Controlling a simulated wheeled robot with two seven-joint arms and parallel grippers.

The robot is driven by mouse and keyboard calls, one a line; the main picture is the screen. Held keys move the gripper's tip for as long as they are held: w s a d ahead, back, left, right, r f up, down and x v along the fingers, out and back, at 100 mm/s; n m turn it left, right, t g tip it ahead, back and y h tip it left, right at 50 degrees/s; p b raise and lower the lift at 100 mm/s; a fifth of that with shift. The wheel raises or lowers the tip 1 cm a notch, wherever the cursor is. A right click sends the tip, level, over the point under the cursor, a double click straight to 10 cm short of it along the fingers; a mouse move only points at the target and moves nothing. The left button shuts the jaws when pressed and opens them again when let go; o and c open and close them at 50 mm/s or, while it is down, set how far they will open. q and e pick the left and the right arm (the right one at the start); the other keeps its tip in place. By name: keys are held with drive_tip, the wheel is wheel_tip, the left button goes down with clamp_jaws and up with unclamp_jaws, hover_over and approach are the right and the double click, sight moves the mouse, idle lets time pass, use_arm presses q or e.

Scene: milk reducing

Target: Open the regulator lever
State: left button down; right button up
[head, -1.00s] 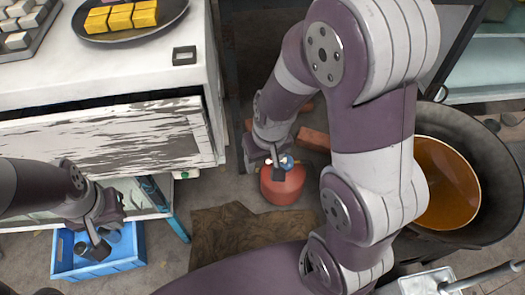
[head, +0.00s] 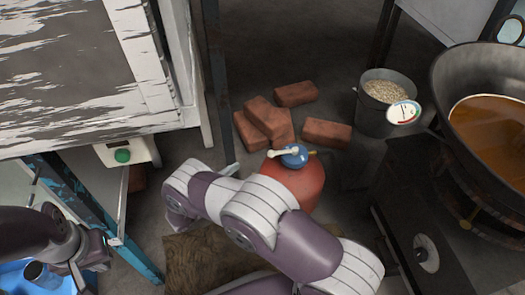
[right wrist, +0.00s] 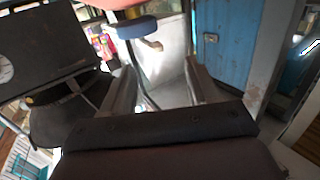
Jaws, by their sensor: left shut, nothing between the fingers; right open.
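A red gas cylinder (head: 302,187) stands on the floor in the middle of the head view, partly hidden below by my right arm. On its top is a blue regulator (head: 296,155) with a white lever (head: 283,153) pointing left. My right gripper (right wrist: 158,76) is open and empty in the right wrist view; the blue regulator (right wrist: 137,27) shows beyond its fingertips, apart from them. In the head view the right gripper is mostly hidden at the arm's left end, left of the cylinder. My left gripper (head: 88,264) is shut and empty at the lower left.
Several bricks (head: 268,117) lie behind the cylinder. A bucket (head: 384,110) with pale contents and a round gauge (head: 404,112) are right of it. A large pan of brown liquid (head: 495,125) is at the right.

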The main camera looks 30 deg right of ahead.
sight(273, 155)
drive_tip(key=shift+m+g+h, duration=0.4)
drive_tip(key=shift+g+h, duration=0.1)
drive_tip(key=b+x, duration=0.2)
drive_tip(key=x, duration=0.4)
drive_tip(key=b+x, duration=0.3)
drive_tip(key=x, duration=0.3)
drive_tip(key=shift+s+r, duration=0.15)
drive_tip(key=shift+s, duration=0.1)
drive_tip(key=shift+d+r, duration=0.1)
drive_tip(key=shift+d, duration=0.3)
use_arm(q)
drive_tip(key=f, duration=0.5)
drive_tip(key=shift+w+f, duration=0.2)
drive_tip(key=shift+w, duration=0.1)
use_arm(e)
drive_tip(key=shift+w, duration=0.1)
